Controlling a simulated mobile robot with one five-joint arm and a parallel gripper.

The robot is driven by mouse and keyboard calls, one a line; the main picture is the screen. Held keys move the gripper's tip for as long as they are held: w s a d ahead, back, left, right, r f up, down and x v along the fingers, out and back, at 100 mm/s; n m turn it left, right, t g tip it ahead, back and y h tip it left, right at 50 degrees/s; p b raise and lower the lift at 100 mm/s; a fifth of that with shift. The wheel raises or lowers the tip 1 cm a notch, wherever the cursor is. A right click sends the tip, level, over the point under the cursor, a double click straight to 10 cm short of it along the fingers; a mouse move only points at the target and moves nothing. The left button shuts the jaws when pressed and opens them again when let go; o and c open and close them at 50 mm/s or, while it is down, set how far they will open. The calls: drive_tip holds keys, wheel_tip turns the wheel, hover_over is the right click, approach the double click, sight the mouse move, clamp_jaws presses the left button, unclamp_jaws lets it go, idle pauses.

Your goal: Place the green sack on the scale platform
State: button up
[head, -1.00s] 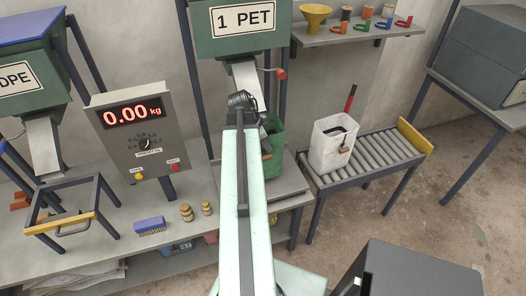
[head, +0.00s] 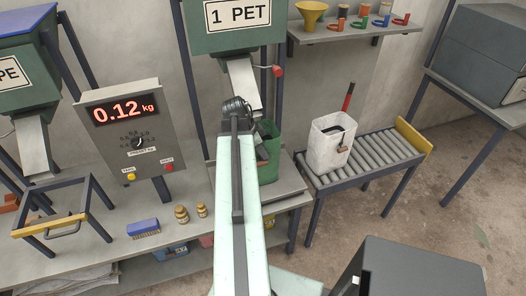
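The green sack (head: 268,155) stands upright, partly hidden behind my arm, at the grey scale platform (head: 289,188) below the 1 PET hopper. Its base appears to meet the platform, but my arm covers the left part of both. The scale display (head: 124,108) reads 0.12 kg in red. My gripper (head: 237,108) is at the far end of my pale arm, beside the sack's upper left. Its fingers are hidden or too small to tell whether they are open or shut.
A white sack (head: 331,143) with a red-handled tool stands on the roller conveyor (head: 378,158) to the right. The hopper chute (head: 243,83) hangs close above my gripper. A blue brush (head: 143,227) and small brass weights (head: 182,214) lie on the bench. A yellow-fronted frame (head: 50,226) stands left.

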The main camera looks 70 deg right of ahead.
drive_tip(key=p+v, duration=1.1)
drive_tip(key=v, duration=0.1)
drive_tip(key=shift+r, duration=0.2)
drive_tip(key=shift+d, duration=0.1)
